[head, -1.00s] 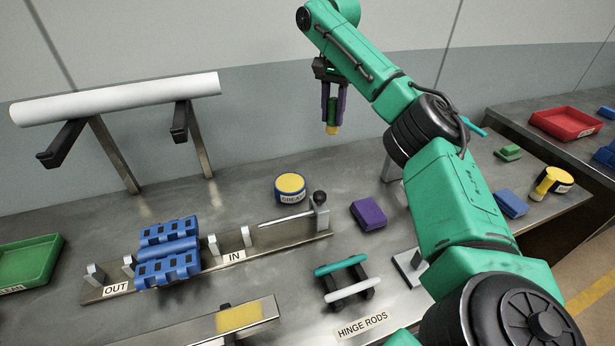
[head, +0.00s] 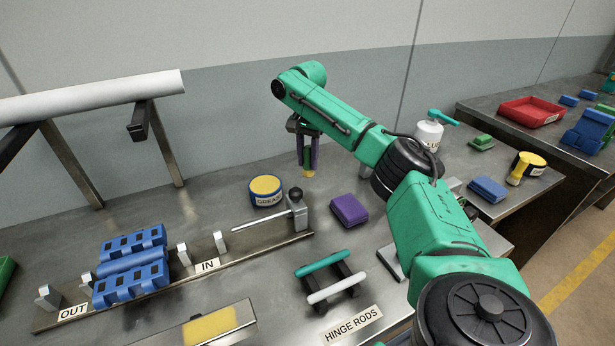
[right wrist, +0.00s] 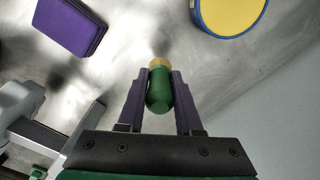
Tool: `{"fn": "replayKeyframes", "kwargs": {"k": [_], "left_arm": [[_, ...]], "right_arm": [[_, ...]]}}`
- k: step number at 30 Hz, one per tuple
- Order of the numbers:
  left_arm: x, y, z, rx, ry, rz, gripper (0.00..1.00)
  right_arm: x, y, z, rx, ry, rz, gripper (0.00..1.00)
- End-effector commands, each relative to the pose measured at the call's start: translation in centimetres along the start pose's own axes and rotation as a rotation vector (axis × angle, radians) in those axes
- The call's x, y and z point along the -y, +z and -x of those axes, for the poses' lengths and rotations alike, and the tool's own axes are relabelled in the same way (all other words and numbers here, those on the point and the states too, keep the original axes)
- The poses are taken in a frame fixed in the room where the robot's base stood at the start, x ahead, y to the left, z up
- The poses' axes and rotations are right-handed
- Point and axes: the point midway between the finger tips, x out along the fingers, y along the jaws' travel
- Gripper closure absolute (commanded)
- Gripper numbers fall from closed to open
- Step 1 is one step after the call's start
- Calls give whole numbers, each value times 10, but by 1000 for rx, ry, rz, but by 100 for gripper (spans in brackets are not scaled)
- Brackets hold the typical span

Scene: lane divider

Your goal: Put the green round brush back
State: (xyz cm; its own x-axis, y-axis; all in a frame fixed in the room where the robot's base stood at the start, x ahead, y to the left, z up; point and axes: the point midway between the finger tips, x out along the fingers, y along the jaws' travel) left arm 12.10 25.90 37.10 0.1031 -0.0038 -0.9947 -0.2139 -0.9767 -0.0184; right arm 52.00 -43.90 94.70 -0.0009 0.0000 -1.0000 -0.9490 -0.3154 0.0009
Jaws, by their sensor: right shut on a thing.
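The green round brush (right wrist: 160,92) has a green handle and a pale yellow tip. In the head view, only its yellow tip (head: 309,174) shows clearly below the fingers. My right gripper (head: 308,160) is shut on it, the purple fingers on either side of the handle (right wrist: 160,85). The brush hangs tip down above the back of the bench, behind and right of the blue grease tin (head: 266,190). I cannot tell how far its tip is above the bench. My left gripper is not in view.
A purple block (head: 348,210) lies right of the tin. In front stand a rail with a blue hinge part (head: 132,262) and a rack with teal and white rods (head: 330,280). A white bottle (head: 428,135) stands behind my right arm.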

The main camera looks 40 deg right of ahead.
Motion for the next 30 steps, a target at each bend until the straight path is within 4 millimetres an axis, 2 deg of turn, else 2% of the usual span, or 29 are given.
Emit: {"fn": "replayKeyframes", "kwargs": {"k": [3,5,7,13,14,15,16,25,30], "left_arm": [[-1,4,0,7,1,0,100],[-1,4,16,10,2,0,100],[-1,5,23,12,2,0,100],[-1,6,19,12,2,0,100],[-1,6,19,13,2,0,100],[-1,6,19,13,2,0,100],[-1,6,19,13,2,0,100],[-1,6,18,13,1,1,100],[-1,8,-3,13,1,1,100]], "right_arm": [[0,0,-20,0,2,0,100],[-1,0,-24,2,5,1,100],[-1,0,-36,1,3,0,100],[0,0,-45,0,0,0,100],[0,0,-45,1,0,0,58],[0,0,-45,1,1,0,43],[0,0,-45,1,1,0,36],[0,0,-45,1,-1,1,36],[1,0,-54,0,-4,0,36]]}}
